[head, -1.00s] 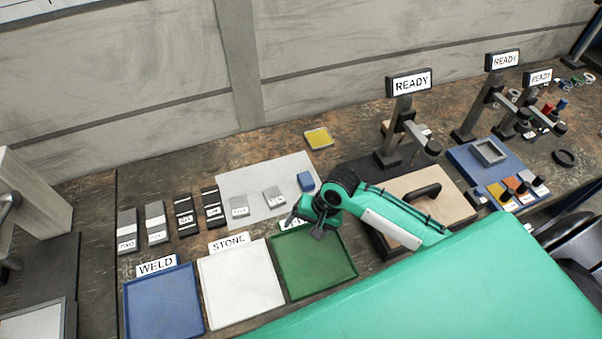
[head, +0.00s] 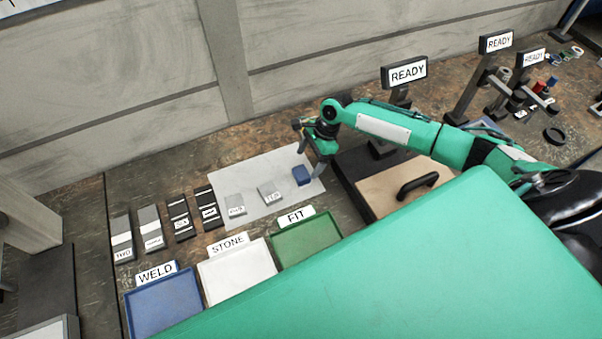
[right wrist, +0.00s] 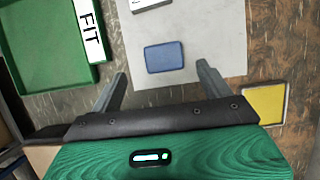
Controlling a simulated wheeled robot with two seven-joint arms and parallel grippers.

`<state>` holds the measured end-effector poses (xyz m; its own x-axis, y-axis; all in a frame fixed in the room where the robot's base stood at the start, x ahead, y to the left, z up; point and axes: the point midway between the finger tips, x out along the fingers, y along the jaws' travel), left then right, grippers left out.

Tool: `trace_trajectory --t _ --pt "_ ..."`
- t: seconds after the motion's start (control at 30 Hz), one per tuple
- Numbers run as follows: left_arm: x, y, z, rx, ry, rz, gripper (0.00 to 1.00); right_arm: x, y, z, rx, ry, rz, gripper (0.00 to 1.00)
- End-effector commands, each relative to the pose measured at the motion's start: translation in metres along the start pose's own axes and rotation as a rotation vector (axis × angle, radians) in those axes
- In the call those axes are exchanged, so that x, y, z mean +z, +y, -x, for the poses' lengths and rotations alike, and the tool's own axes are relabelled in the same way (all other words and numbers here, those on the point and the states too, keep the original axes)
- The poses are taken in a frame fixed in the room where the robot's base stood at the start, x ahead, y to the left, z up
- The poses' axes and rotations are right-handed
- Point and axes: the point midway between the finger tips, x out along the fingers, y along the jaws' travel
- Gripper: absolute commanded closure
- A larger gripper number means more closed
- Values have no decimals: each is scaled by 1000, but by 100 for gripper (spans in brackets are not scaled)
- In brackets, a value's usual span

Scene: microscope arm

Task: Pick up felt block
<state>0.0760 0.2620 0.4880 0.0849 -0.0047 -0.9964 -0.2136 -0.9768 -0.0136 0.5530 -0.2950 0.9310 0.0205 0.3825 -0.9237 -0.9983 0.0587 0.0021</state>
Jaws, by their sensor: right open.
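The felt block appears as a small blue block (head: 302,175) on the right part of a pale grey sheet (head: 225,158). It also shows in the right wrist view (right wrist: 164,57), lying flat just ahead of the fingers. My right gripper (head: 311,159) hangs above the right edge of the sheet, close to the block. In the right wrist view its two fingers (right wrist: 161,72) are spread wide and empty, one on each side of the block's near edge. The fingers do not touch the block there. My left gripper is out of view.
Two grey labelled tiles (head: 269,193) lie left of the block. Trays marked WELD (head: 163,303), STONE (head: 237,275) and FIT (head: 307,239) stand in front. A yellow square in a frame (right wrist: 263,103) lies right of the fingers. A board with a black handle (head: 400,188) stands right.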

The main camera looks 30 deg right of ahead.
Motion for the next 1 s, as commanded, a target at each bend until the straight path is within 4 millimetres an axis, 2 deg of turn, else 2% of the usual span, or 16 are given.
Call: trace_trajectory --t 0.13,0.37,0.7,1.0 --pt "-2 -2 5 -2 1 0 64 0 0 -18 0 0 0 20" --pt "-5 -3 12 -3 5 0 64 0 -2 -30 0 0 1 20" --pt "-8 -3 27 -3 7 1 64 -4 -5 -70 1 0 1 20" --pt "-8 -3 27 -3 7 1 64 -5 -5 -75 -1 1 1 20"
